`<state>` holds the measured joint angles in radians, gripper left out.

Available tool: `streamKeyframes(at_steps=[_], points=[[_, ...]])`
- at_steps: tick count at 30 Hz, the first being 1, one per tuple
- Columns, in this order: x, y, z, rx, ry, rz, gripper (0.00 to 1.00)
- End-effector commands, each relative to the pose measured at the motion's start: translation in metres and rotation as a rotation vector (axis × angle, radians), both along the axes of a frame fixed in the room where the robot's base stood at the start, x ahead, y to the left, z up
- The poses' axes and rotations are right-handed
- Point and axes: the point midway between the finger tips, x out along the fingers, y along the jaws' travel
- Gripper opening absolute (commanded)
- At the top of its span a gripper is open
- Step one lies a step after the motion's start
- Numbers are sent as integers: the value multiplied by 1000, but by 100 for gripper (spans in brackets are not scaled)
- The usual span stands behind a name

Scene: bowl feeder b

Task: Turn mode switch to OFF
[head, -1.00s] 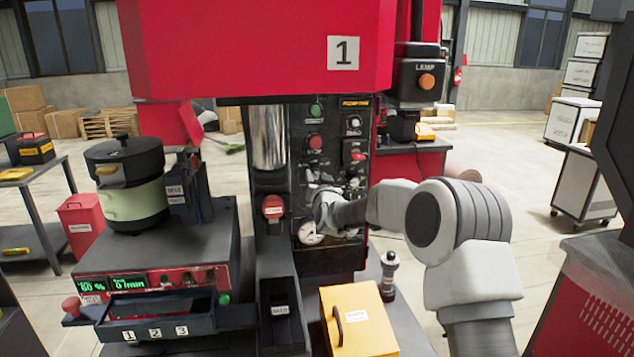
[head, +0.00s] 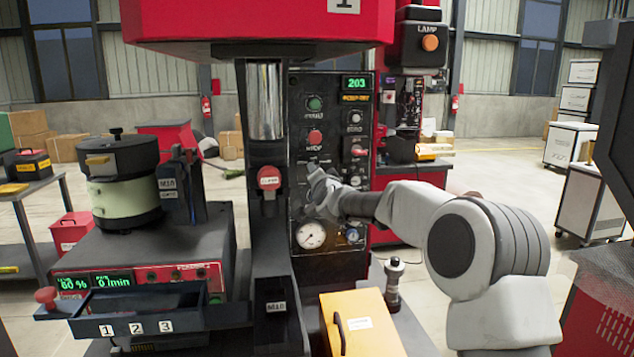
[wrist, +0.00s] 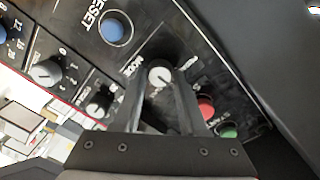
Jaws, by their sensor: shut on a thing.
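The mode switch (wrist: 160,76) is a round pale knob on the black control panel, beside a partly readable "MODE" label in the wrist view. My gripper (wrist: 163,88) is shut on this knob, one dark finger on each side. I cannot read clearly which position the knob points to. In the head view my gripper (head: 314,174) reaches the panel from the right, just below the red button (head: 314,138), and hides the switch.
A blue RESET button (wrist: 115,27) and other grey knobs lie close by in the wrist view. A gauge (head: 311,235) sits below my gripper. A yellow box (head: 372,325) stands in front, and a bowl feeder (head: 123,180) stands at left.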

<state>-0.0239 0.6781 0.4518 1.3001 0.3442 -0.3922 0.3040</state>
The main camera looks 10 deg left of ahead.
Motion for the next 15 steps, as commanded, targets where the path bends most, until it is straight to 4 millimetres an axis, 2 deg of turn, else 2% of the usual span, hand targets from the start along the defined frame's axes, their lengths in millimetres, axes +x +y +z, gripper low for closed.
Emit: streamKeyframes(at_steps=[15], points=[[0,0,1,40,11,0,0]])
